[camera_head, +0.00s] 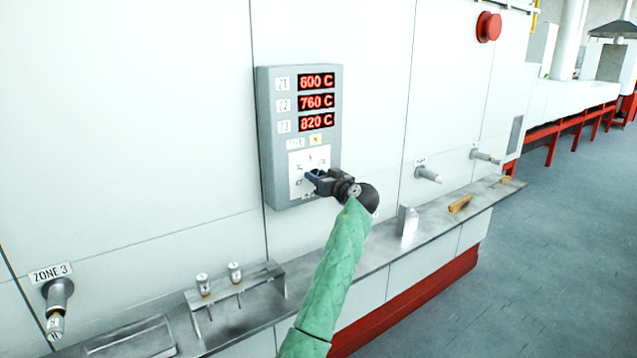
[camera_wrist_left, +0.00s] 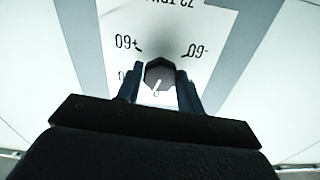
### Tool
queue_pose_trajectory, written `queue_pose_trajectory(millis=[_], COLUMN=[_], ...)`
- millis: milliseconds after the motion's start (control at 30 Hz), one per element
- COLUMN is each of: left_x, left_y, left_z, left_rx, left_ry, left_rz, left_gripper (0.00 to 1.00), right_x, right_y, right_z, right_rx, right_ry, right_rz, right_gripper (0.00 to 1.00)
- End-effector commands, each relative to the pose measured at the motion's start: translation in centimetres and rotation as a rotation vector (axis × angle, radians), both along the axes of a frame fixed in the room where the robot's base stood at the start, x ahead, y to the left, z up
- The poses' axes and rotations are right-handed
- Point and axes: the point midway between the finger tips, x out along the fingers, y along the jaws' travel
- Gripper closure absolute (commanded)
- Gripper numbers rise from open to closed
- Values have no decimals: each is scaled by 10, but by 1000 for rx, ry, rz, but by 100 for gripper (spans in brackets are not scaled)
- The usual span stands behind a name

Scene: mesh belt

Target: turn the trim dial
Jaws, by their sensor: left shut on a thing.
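The trim dial (camera_wrist_left: 158,73) is a dark, faceted knob on a white plate in the left wrist view. A pale pointer line on it points toward the bottom of that picture, slightly left. The plate reads +60 and -60 upside down. In the head view the plate (camera_head: 309,159) is low on the grey control panel (camera_head: 264,140), and the dial is mostly hidden by the gripper. My left gripper (camera_head: 314,178) is shut on the dial, with one finger on each side of it in the left wrist view (camera_wrist_left: 159,80). My right gripper is not in view.
Red displays (camera_head: 317,101) on the panel read 600 C, 760 C and 820 C. A metal ledge (camera_head: 375,256) runs below, with a small rack (camera_head: 258,273) holding two probes. Wall fittings (camera_head: 428,174) stick out at right. A red button (camera_head: 488,27) is high right.

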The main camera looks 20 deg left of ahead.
Motion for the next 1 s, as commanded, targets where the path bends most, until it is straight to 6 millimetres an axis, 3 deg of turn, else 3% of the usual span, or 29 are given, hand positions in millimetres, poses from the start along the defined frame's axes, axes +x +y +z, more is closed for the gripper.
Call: queue_pose_trajectory(millis=[200,400,1000], left_x=[0,0,1], left_y=[-1,-1,-1], left_z=[-2,-1,-1], left_rx=[125,237,434], left_ry=[160,305,557], left_rz=[-1,-1,0], left_gripper=[86,86,86], right_x=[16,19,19], right_y=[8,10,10], right_z=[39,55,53], right_rx=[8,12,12], right_ry=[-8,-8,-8], right_rz=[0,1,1], right_gripper=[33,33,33])
